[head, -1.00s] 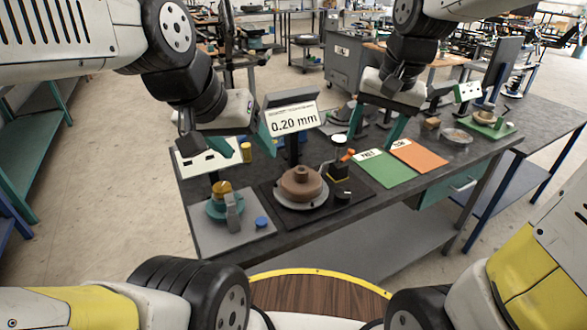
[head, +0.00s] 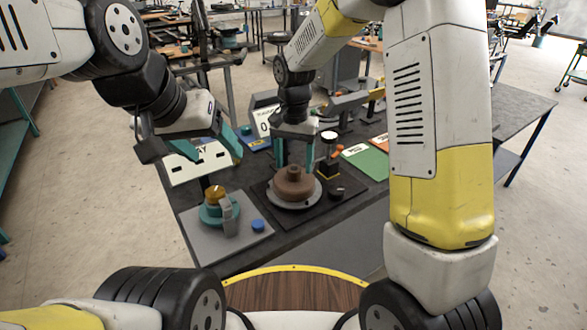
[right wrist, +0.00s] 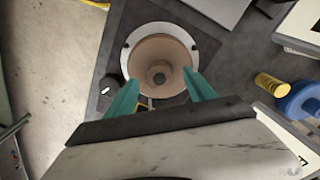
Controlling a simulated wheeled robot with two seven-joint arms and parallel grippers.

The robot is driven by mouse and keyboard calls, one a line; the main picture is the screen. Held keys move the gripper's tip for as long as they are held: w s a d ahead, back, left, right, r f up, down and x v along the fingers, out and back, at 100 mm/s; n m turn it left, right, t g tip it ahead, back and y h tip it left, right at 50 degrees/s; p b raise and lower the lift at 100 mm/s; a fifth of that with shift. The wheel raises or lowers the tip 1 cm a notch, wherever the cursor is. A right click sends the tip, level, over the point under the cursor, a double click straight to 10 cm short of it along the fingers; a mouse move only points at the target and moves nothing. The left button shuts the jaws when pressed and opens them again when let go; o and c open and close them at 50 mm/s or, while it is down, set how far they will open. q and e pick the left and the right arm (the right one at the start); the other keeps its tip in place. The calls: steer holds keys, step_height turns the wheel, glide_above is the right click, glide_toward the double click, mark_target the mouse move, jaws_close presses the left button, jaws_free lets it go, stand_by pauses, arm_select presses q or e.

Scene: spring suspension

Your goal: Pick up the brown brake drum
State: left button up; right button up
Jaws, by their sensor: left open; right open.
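The brown brake drum (head: 293,186) sits on a round grey metal plate on a black mat, on the dark workbench. In the right wrist view the drum (right wrist: 149,50) shows from above as a wide brown disc with a central hub. My right gripper (head: 296,160) is open and empty, pointing down above the drum. In the right wrist view its teal fingers (right wrist: 160,77) show on either side of the drum's near part; contact cannot be told. My left gripper (head: 210,150) is open and empty, above the bench's left part.
A grey board with a teal and yellow fixture (head: 218,208) and a blue cap (head: 257,225) lies left of the drum. A black and yellow stand (head: 328,160) and a small black knob (head: 337,193) are close on its right. A green mat (head: 368,161) lies farther right.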

mark_target(291, 183)
steer(key=shift+f, duration=1.35)
jaws_close()
steer(key=shift+r, duration=0.1)
